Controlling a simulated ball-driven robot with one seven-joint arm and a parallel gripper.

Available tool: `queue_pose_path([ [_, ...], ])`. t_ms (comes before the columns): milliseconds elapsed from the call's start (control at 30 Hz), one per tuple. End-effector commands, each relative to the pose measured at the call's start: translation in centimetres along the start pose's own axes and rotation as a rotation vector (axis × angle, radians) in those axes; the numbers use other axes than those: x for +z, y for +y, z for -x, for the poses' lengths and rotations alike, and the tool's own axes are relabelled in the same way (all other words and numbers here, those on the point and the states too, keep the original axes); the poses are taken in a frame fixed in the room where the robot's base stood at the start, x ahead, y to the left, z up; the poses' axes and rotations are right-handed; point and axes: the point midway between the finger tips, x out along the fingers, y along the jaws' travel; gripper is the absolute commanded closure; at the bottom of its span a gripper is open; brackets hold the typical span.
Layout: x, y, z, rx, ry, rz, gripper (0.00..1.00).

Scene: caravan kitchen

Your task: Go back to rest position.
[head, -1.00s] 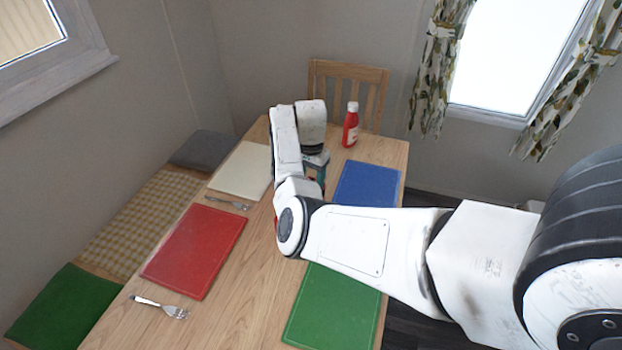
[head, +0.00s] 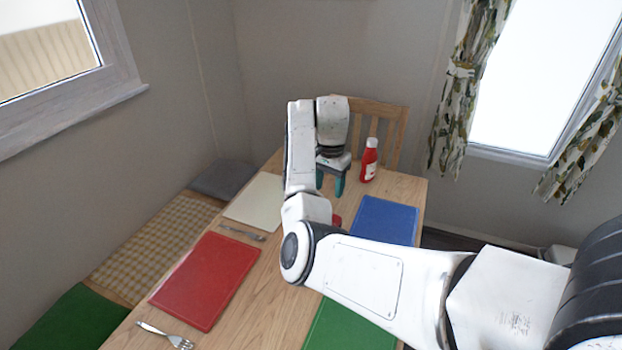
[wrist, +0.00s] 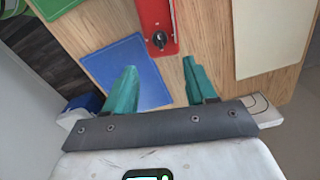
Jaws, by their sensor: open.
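My arm reaches over the wooden table, and my gripper (head: 331,186) hangs above its far part, its two teal fingers pointing down. In the wrist view my gripper (wrist: 160,72) has its fingers spread with nothing between them. Below them is bare wood beside a blue mat (wrist: 130,70). A red object (wrist: 152,14) with a silver strip and a black round part lies on the table beyond the fingers, apart from them. In the head view only a bit of red (head: 336,220) shows beside my arm.
A red-and-white bottle (head: 369,162) stands close right of my gripper, before a wooden chair (head: 392,125). Red (head: 207,280), cream (head: 256,200), blue (head: 385,218) and green (head: 345,328) mats and forks (head: 165,335) lie on the table. A cushioned bench (head: 155,240) is left.

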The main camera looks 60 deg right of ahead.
Motion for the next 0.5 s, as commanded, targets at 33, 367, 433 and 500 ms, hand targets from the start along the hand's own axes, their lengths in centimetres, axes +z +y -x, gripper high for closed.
queue_pose_path([
  [33, 0.0, 0.0, 0.0, 0.000, 0.000, 0.000, 0.44],
  [367, 0.2, 0.1, -0.4, 0.001, 0.012, 0.015, 0.44],
  [433, 0.6, 0.4, -1.0, 0.002, 0.039, 0.050, 0.44],
  [500, 1.4, 0.7, -1.9, 0.003, 0.081, 0.112, 0.44],
])
